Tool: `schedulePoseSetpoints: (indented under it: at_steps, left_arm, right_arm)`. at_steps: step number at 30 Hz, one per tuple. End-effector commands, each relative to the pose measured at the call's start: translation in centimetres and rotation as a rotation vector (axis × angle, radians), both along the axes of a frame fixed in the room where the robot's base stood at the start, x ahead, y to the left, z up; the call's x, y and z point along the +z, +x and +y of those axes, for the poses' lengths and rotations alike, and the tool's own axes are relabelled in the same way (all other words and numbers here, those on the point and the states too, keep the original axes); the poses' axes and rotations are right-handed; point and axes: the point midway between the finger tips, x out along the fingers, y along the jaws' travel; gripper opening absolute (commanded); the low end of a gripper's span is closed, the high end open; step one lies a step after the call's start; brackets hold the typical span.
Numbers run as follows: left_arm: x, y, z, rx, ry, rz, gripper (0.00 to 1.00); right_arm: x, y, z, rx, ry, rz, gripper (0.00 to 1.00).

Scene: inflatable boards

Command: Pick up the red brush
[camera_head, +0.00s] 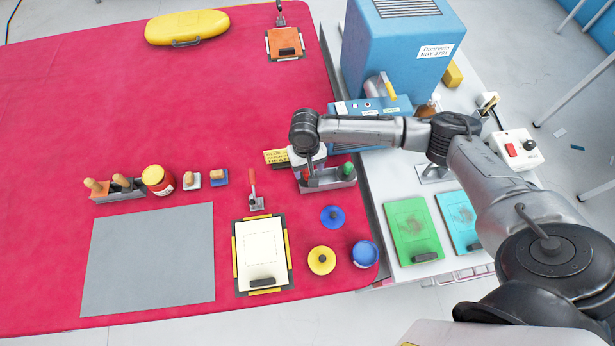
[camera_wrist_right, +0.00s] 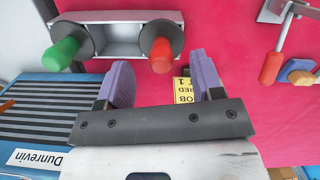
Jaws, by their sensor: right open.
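The red brush shows in the right wrist view as a red rounded handle (camera_wrist_right: 161,56) on a dark round base, standing at the right end of a grey metal tray (camera_wrist_right: 112,17). A green-handled one (camera_wrist_right: 66,52) stands at the tray's left end. My right gripper (camera_wrist_right: 163,82) is open, its purple finger pads apart. The red handle appears between and just beyond the fingertips, with nothing gripped. In the head view my right gripper (camera_head: 309,172) is over the left part of the tray (camera_head: 338,184), hiding the red brush. The green handle (camera_head: 348,169) shows there. My left gripper is out of view.
A red-handled clamp (camera_head: 253,190) stands left of the tray. A blue machine (camera_head: 400,45) and a blue box (camera_head: 372,112) stand right of the red table (camera_head: 120,90).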

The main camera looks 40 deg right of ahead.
Motion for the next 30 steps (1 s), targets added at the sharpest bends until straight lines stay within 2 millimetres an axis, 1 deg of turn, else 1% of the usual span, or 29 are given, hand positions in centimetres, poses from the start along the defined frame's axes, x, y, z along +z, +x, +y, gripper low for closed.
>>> schedulePoseSetpoints:
  at_steps: [8, 12, 15, 22, 23, 30]
  left_arm:
    - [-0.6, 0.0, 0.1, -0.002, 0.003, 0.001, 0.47]
    - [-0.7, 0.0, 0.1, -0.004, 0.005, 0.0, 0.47]
    - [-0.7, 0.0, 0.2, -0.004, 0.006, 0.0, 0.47]
    - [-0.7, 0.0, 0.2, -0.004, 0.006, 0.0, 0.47]
    - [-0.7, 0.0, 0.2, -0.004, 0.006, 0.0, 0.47]
    - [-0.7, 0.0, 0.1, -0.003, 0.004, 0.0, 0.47]
  right_arm:
    - [-3.4, 0.7, -0.4, -0.001, -0.001, 0.0, 0.61]
    - [-4.7, 0.4, -0.2, 0.001, 0.0, 0.001, 0.61]
    - [-5.1, 0.4, -0.2, 0.001, 0.0, 0.001, 0.61]
    - [-5.2, 0.4, -0.2, 0.001, 0.0, 0.001, 0.61]
    - [-5.2, 0.4, -0.2, 0.001, 0.0, 0.001, 0.6]
    - [-5.2, 0.4, -0.2, 0.001, -0.001, 0.0, 0.37]
